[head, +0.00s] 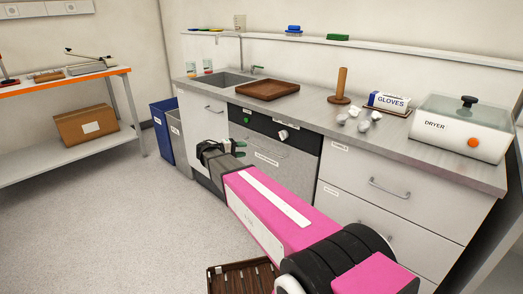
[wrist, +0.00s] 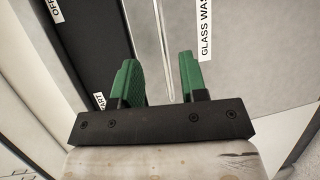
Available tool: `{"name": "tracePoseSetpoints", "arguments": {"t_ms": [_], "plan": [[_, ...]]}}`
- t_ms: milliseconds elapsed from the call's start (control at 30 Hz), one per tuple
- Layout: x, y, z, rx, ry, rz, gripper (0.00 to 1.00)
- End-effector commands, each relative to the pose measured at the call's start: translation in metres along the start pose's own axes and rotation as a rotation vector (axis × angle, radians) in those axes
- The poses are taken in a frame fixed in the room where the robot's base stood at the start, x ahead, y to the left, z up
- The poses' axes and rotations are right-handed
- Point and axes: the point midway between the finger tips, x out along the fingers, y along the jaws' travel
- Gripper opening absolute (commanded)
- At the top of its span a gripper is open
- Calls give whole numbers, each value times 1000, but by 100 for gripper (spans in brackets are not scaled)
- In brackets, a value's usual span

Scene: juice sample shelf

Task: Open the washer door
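The washer (head: 262,130) is built in under the counter, with a dark control panel carrying a green button and a pale knob. Its grey metal door (head: 296,172) looks shut and also fills much of the wrist view (wrist: 240,75). A thin bar handle (wrist: 162,45) runs along the door near the dark panel. My gripper (head: 233,147) is at the left part of the door front. In the wrist view, its two green fingers (wrist: 157,65) are apart, with the handle bar between them in the picture. I cannot tell whether either finger touches the bar.
Drawers (head: 370,190) stand right of the washer, a sink cabinet (head: 205,118) left. Blue and grey bins (head: 165,130) stand farther left. A brown slatted crate (head: 240,278) is low in front, near my arm. The floor at left is clear.

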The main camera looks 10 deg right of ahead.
Motion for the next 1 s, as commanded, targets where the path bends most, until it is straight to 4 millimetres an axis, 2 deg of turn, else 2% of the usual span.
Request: {"name": "tracePoseSetpoints", "arguments": {"t_ms": [533, 733, 1000], "plan": [[87, -1, 1, -1, -2, -4, 39], [102, -1, 1, -1, 0, -4, 39], [104, -1, 1, -1, 0, -4, 39]]}}
